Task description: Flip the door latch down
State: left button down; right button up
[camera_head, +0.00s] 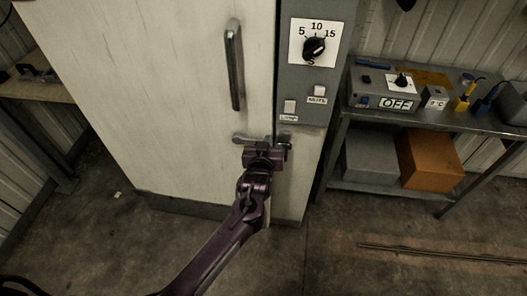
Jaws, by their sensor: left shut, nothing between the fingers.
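The door latch (246,139) is a small grey metal lever low on the right edge of the white door (170,110). It looks roughly level, with its free end pointing left. My left gripper (268,146) is at the latch's right part, in front of it, and hides some of it. It is shut with nothing seen in it; whether it touches the latch I cannot tell. My right gripper is not in view.
A vertical door handle (235,64) is above the latch. A grey panel with a dial (314,47) and two buttons is to the right. A metal bench (435,122) with several devices stands further right, an orange box (428,160) on its lower shelf. The floor in front is clear.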

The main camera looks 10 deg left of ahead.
pick_arm(q)
jog(key=v, duration=0.6)
jog(key=shift+a+b, duration=0.1)
jog(key=shift+b, duration=0.3)
jog(key=s+a+f+m+g, duration=0.1)
jog(key=s+a+f+g, duration=0.3)
jog(key=f, duration=0.7)
jog(key=s+a+f+m+g, duration=0.1)
jog(key=s+f, duration=0.6)
jog(key=f, duration=0.4)
jog(key=s+a+f+m+g, duration=0.1)
jog(key=s+a+f+g, duration=0.3)
jog(key=f, duration=0.6)
jog(key=s+a+f+g, duration=0.1)
jog(key=s+f, duration=0.4)
jog(key=s, duration=0.5)
jog(key=s+a+f+g, duration=0.2)
jog(key=s+a+f, duration=0.2)
jog(key=s, duration=0.6)
jog(key=s+a+f+g, duration=0.2)
jog(key=s+f, duration=0.4)
jog(key=s, duration=0.4)
jog(key=shift+s+a+f+y, duration=0.15)
jog(key=shift+s+a+y, duration=0.25)
